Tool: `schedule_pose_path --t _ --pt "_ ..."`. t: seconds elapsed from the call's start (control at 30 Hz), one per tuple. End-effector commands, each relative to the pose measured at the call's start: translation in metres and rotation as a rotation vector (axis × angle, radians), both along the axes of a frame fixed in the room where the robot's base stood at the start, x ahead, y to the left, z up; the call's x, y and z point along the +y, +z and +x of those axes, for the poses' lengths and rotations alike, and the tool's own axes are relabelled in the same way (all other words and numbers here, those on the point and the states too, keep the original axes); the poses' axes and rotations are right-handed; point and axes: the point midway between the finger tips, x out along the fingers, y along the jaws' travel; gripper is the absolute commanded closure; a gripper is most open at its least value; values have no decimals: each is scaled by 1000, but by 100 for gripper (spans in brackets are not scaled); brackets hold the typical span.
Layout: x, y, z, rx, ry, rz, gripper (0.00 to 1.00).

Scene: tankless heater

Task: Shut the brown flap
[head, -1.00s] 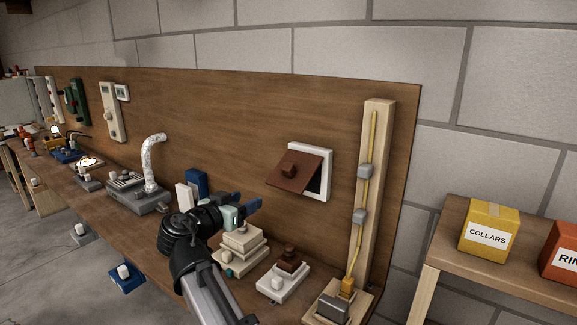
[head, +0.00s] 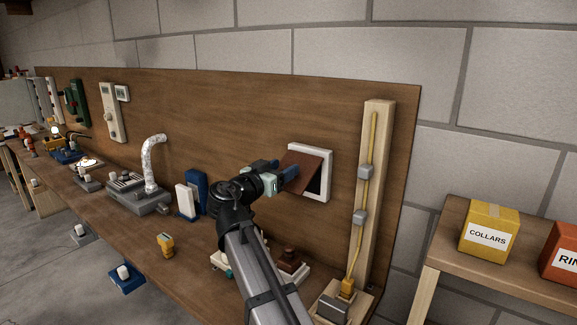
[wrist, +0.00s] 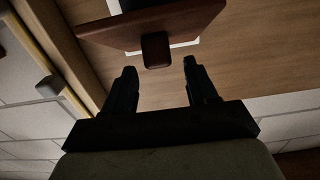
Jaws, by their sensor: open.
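The brown flap (head: 309,165) stands ajar in a white frame (head: 325,184) on the upright wooden board, tilted out from the dark opening. In the wrist view the flap (wrist: 120,32) shows at the top, with its brown knob (wrist: 156,50) pointing toward my gripper. My gripper (head: 292,173) is at the flap's left side in the head view and hides the knob there. In the wrist view my gripper (wrist: 160,70) is open, and the knob lies ahead of and between the fingertips, with no visible grip on it.
A wooden post (head: 370,190) with a yellow cable and grey clips stands right of the flap. Below my arm, blocks with a brown top (head: 291,262) sit on the bench. A grey device with a white pipe (head: 152,165) stands left.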

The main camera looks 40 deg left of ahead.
Motion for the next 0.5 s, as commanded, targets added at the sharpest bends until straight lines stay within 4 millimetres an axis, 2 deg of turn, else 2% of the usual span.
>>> schedule_pose_path --t 0.03,0.2,0.5 --pt "1 0 9 0 -2 0 43" --pt "1 0 26 0 -1 0 43" --pt "0 0 34 1 0 0 43"
